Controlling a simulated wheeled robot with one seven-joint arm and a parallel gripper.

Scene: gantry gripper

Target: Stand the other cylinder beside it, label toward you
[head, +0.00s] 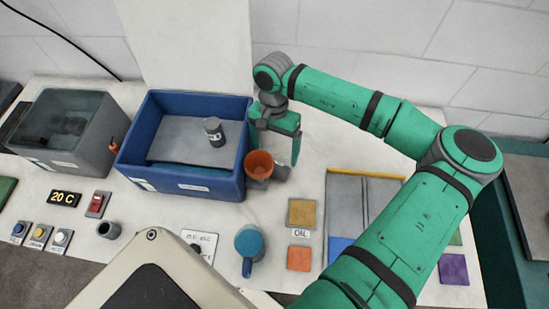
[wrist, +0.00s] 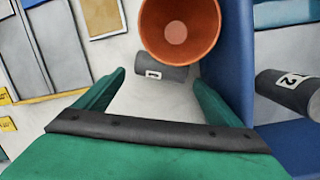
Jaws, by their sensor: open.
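A dark grey cylinder (head: 214,131) stands in the blue bin, its pale label facing the head camera. In the wrist view this cylinder (wrist: 290,90) shows a "2". The other grey cylinder (wrist: 165,76), labelled "1", appears to lie on its side on the white table outside the bin; in the head view the orange cup hides part of it (head: 282,173). My gripper (head: 276,160) is open and empty, pointing down beside the bin's right wall. In the wrist view cylinder "1" shows between the fingertips (wrist: 160,77); whether they touch it I cannot tell.
The orange cup (head: 259,163) stands close in front of my gripper. The blue bin's wall (head: 198,190) rises at left. A grey divided tray (head: 340,205), coloured squares and a blue mug (head: 249,242) are to the right and front. Bare table lies between cup and mug.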

